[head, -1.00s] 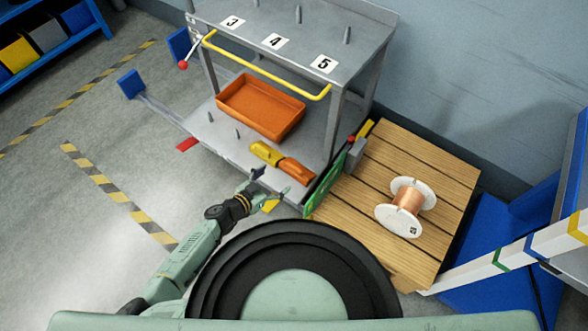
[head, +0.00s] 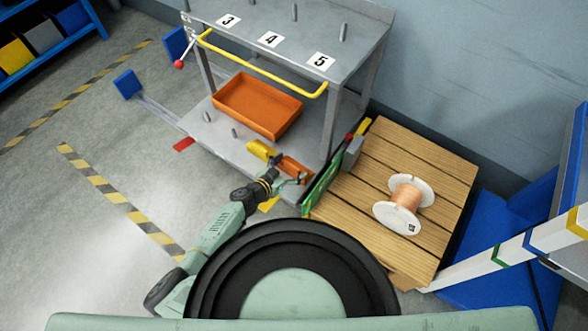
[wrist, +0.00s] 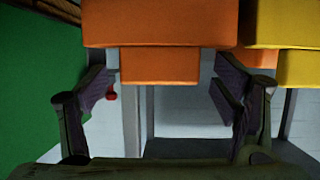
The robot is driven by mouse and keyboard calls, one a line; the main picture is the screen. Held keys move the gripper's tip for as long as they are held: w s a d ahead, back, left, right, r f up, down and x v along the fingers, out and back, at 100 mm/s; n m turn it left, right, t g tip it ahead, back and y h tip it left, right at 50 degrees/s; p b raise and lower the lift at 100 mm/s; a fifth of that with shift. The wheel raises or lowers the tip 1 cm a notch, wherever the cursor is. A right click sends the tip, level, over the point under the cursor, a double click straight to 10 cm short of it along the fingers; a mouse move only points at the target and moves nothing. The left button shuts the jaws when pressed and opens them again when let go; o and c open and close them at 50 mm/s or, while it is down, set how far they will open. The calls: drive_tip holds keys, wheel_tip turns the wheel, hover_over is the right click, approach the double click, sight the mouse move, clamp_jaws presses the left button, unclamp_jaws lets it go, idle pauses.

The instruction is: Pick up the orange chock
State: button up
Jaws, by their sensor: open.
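The orange chock (head: 294,168) lies on the cart's lower shelf near its front right corner. The yellow chock lies just left of it. In the wrist view the orange chock (wrist: 160,62) fills the upper middle, its narrow lower part between my open fingers. My gripper (head: 291,180) is at the shelf's front edge, in front of the orange chock, and partly covers it. In the wrist view my gripper (wrist: 170,90) is open and empty, with a finger on each side of the chock. I cannot tell whether either finger touches it.
The yellow chock (wrist: 281,45) is close beside the right finger in the wrist view. A green panel (head: 320,187) stands right of the chocks. An orange tray (head: 272,130) and upright pegs are further back on the shelf. A yellow bar (head: 262,69) runs above.

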drive_tip(key=shift+c, duration=0.4)
drive_tip(key=c, duration=1.7)
drive_tip(key=shift+c, duration=0.4)
drive_tip(key=shift+r, duration=0.15)
